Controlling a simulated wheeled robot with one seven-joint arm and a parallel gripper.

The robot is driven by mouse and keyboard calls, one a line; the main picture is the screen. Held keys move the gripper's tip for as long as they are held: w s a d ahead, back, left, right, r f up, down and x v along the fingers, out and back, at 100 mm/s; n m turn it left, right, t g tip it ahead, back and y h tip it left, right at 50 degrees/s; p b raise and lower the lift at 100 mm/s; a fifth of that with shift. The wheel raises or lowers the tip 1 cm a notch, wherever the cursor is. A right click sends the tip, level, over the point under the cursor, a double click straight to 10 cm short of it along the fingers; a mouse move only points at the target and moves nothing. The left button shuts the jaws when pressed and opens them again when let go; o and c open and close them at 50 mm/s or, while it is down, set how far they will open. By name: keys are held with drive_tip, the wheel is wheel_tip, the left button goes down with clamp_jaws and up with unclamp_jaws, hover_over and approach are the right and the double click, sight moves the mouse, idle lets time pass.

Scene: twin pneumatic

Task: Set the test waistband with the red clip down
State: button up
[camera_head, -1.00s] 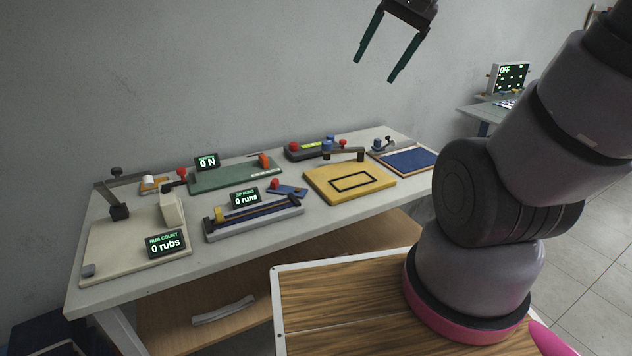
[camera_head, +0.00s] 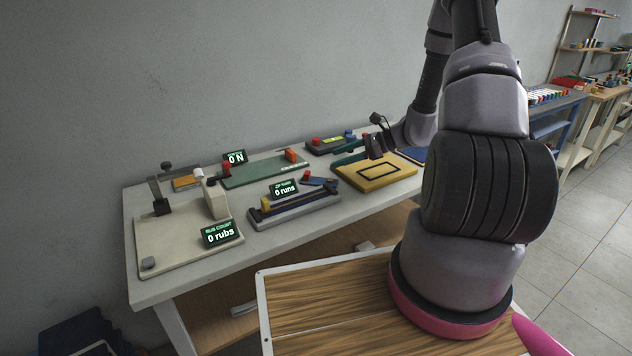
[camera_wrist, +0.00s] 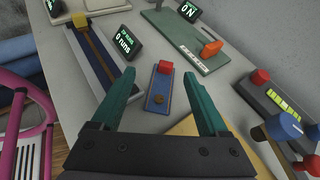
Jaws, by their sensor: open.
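A short blue strip with a red block at one end (camera_wrist: 157,96) lies on the table in the wrist view. It matches the waistband with the red clip best. In the head view my gripper (camera_head: 337,154) hangs low over the table, near the yellow board (camera_head: 373,180). I cannot tell its exact height.
The zip rig (camera_head: 293,211) with its "0 runs" display stands left of the strip. The green board (camera_head: 262,171) with an orange block lies behind. A dark box with red and blue knobs (camera_wrist: 283,108) is at right in the wrist view. A pale rub board (camera_head: 187,240) fills the left end.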

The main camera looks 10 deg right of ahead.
drive_tip(key=m+t, duration=0.1)
drive_tip(key=m, duration=0.1)
approach(310, 176)
drive_tip(key=shift+x, duration=1.25)
drive_tip(key=x, duration=0.6)
drive_tip(key=shift+a+f, duration=0.1)
drive_tip(key=shift+a, duration=0.1)
clamp_jaws()
